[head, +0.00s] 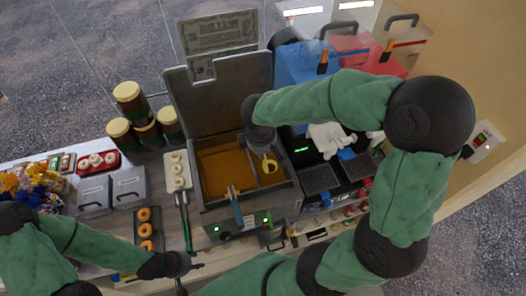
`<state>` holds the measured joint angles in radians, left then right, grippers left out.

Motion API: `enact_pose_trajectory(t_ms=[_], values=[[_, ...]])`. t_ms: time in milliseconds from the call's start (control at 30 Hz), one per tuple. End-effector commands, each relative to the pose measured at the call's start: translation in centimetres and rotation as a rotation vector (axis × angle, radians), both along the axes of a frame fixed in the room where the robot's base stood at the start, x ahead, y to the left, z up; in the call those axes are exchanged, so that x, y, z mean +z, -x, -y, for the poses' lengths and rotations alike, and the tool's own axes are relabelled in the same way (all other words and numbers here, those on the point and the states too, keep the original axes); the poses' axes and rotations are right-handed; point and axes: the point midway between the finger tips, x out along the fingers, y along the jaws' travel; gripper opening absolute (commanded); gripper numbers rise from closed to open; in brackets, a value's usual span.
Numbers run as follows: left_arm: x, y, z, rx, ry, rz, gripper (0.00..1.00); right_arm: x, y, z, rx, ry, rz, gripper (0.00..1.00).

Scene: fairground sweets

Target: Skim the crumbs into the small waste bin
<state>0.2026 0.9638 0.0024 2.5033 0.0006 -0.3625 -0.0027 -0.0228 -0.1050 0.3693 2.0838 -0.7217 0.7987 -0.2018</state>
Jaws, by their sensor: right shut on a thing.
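The fryer (206,204) stands in the middle with its lid raised and orange-brown oil (226,172) in its well. Crumbs are too small to make out. My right gripper (266,153) reaches over the right part of the well, shut on a small tool with a yellow part (269,166); its lower end is hard to see. My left gripper (192,266) is low at the front of the counter, apart from the fryer; its finger opening is unclear. A small metallic container (271,238) sits at the fryer's front right; I cannot tell whether it is the waste bin.
Doughnuts (144,230) on a tray, grey lidded boxes (129,187) and stacked jars (130,100) are left. Dark hotplates (318,178) are right. Blue (300,62) and red (370,55) boxes stand behind.

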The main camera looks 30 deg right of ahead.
Motion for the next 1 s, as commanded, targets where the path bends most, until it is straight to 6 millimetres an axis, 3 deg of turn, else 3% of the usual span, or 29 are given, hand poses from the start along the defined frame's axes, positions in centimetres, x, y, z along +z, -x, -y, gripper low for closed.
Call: enact_pose_trajectory(t_ms=[500, 1000], values=[[3.0, 0.0, 0.0, 0.000, 0.000, 0.000, 0.40, 4.0, 0.0, 0.0, -0.001, -0.001, 0.001, 0.00], [3.4, 0.0, 0.0, 0.000, 0.000, 0.000, 0.40, 4.6, 0.0, 0.0, 0.000, -0.001, 0.001, 0.00]])
